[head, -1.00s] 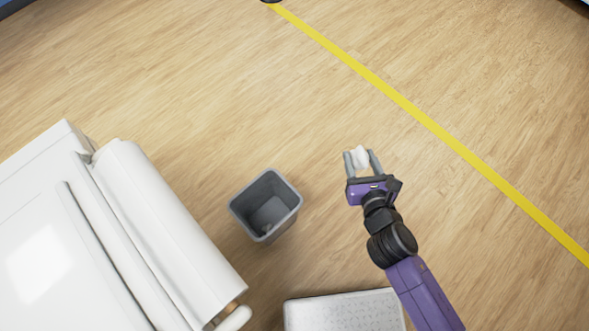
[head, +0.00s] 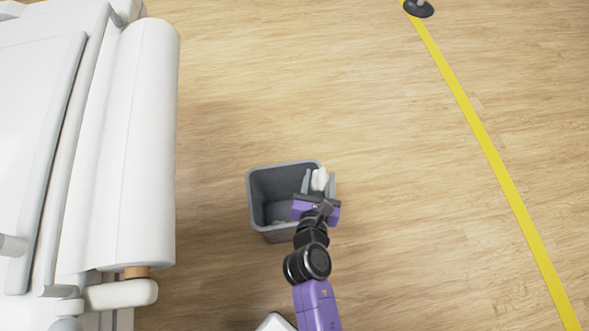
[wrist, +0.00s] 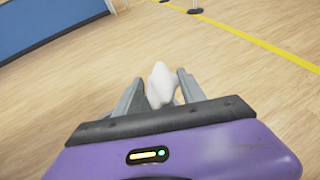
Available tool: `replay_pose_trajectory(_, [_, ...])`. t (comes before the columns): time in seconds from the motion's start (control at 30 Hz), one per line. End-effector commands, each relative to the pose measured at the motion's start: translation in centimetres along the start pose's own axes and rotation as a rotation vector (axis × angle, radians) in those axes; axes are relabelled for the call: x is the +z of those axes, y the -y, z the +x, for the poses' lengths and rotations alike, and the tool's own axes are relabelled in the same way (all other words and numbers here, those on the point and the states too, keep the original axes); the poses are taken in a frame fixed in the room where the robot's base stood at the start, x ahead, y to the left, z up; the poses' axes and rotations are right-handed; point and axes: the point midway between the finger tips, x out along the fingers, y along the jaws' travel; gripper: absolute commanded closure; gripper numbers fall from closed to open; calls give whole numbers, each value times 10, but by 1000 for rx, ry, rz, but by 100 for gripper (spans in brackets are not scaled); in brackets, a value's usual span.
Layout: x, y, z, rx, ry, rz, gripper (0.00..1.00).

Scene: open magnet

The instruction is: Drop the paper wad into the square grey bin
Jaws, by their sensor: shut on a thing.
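The paper wad (head: 319,179) is white and crumpled. My gripper (head: 319,182) is shut on it; the wad also shows between the fingers in the wrist view (wrist: 161,84). The square grey bin (head: 268,177) stands upright on the floor, its mouth open toward the head camera. In the head view my gripper overlaps the right part of the bin and hides its right rim. The wad appears at the bin's upper right corner. I cannot tell its height above the rim.
A white machine with a long padded roll (head: 148,140) stands at the left. A white object (head: 275,323) is at the bottom edge. A yellow floor line (head: 487,145) runs down the right, with a dark post base (head: 418,8) at the top. The wooden floor between is clear.

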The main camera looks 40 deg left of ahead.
Motion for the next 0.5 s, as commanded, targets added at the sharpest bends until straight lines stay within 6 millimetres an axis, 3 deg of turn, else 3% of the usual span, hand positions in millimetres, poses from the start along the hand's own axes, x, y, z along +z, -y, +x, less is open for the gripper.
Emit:
replay_pose_trajectory(0.03, [-16,-19,10,23,3,-10,90])
replay_pose_trajectory(0.2, [-31,-57,19,70,4,-34,90])
replay_pose_trajectory(0.5, [-39,-71,23,86,5,-44,90])
